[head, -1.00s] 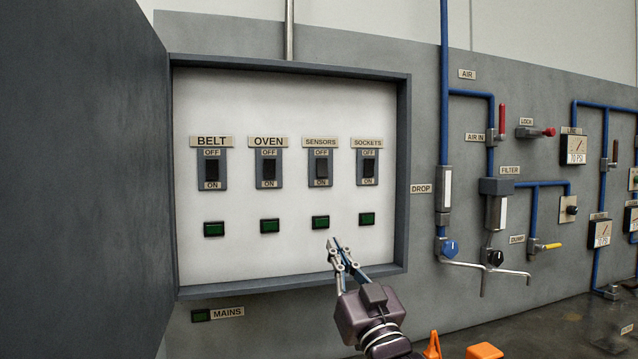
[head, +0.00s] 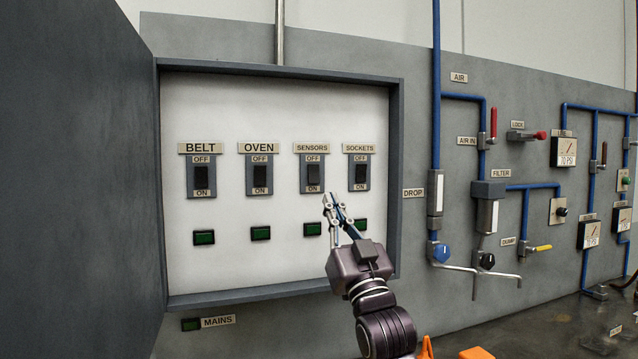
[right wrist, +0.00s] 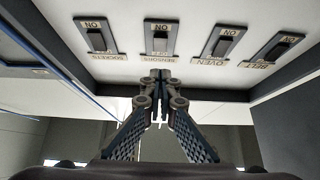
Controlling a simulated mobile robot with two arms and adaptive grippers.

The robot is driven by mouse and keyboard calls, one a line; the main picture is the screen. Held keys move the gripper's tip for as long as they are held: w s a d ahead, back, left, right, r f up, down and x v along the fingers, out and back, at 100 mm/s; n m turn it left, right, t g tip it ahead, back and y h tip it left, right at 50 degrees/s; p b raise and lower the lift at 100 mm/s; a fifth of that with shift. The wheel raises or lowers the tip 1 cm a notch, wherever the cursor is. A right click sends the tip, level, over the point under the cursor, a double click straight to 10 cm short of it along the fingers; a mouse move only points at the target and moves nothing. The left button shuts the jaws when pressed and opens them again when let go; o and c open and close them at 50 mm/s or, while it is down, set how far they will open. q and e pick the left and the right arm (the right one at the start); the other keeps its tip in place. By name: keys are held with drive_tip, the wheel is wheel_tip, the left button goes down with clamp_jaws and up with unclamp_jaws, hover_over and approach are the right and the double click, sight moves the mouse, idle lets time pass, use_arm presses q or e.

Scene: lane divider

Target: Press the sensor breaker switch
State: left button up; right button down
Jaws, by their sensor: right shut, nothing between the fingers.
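The sensor breaker switch (head: 313,175) is a dark rocker on a grey plate under the SENSORS label, third from the left in the open white panel box. I cannot tell clearly which way its rocker is set. It also shows upside down in the right wrist view (right wrist: 160,42). My right gripper (head: 331,200) is shut and empty. Its fingertips are just below and slightly right of the SENSORS plate in the head view, apparently apart from it. In the right wrist view the shut fingertips (right wrist: 161,76) line up with that switch. My left gripper is out of view.
BELT (head: 201,178), OVEN (head: 260,176) and SOCKETS (head: 361,174) switches flank it. Dark green lamps (head: 204,237) sit below. A raised box frame (head: 396,200) surrounds the panel. The open door (head: 75,180) stands at left, and blue pipes (head: 437,100) with valves at right.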

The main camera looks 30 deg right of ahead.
sight(314, 177)
drive_tip(key=shift+w+d+r+p, duration=0.3)
drive_tip(key=shift+w+r+p, duration=0.15)
drive_tip(key=shift+w, duration=0.85)
drive_tip(key=shift+w+d+r+p, duration=0.3)
drive_tip(key=shift+w+r+p, duration=0.15)
drive_tip(key=shift+w, duration=0.8)
drive_tip(key=shift+w+d+r+p, duration=0.35)
drive_tip(key=shift+w+p, duration=0.2)
drive_tip(key=shift+w, duration=0.75)
drive_tip(key=shift+f, duration=0.1)
